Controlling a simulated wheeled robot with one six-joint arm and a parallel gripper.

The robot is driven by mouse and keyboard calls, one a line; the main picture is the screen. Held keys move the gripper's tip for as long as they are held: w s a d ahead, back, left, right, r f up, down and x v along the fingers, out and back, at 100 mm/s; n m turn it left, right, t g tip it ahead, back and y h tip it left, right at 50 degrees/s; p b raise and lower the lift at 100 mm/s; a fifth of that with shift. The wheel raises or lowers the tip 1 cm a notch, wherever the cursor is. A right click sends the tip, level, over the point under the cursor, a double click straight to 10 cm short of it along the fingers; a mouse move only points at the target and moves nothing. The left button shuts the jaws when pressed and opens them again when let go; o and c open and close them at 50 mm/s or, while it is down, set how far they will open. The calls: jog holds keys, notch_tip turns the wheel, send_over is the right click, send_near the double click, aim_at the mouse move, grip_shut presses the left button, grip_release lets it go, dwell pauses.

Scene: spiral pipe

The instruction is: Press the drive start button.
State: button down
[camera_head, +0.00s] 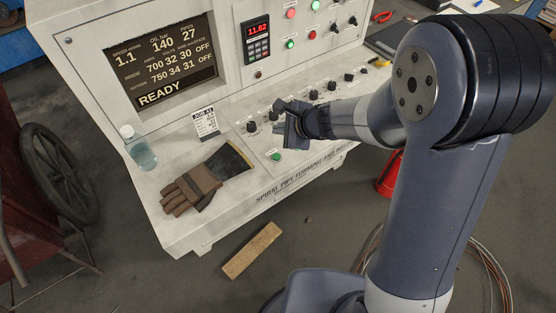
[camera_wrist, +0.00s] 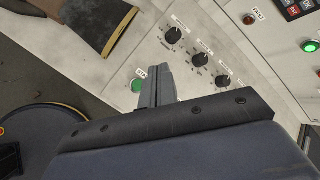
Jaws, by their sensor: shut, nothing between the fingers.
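A green button (camera_head: 276,156) sits near the front edge of the console's sloped control panel, below a row of black knobs. It also shows in the wrist view (camera_wrist: 137,86), with a small label above it that is partly hidden and seems to begin "STA". My gripper (camera_head: 284,128) is shut and empty over the panel. In the head view it is just above the green button in the picture. In the wrist view the closed fingertips (camera_wrist: 158,74) are just right of the button and look apart from it. I cannot tell their height over the panel.
Black knobs (camera_wrist: 173,35) stand close to my fingers. Leather gloves (camera_head: 191,189), a bottle (camera_head: 141,153) and a job card (camera_head: 206,123) are on the console's left part. The screen (camera_head: 163,61) reads READY. More buttons (camera_head: 290,44) are on the upright panel.

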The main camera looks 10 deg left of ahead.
jog(key=shift+w+a+f+m, duration=0.1)
jog(key=shift+f+m, duration=0.1)
jog(key=shift+m, duration=0.1)
jog(key=b, duration=0.6)
send_over(279, 158)
notch_tip(279, 158, down, 8)
jog(key=shift+w+r, duration=0.1)
jog(key=shift+r, duration=0.15)
jog(key=shift+f+b, duration=0.65)
jog(key=shift+b, duration=0.25)
jog(key=shift+f, duration=0.1)
dwell(0.9)
jog(key=shift+f+b, duration=0.3)
jog(key=shift+b, duration=0.25)
jog(key=shift+f+b, duration=0.4)
jog(key=shift+b, duration=0.1)
dwell(0.4)
jog(key=shift+r, duration=0.1)
jog(key=shift+r+p, duration=0.65)
jog(key=shift+r, duration=0.05)
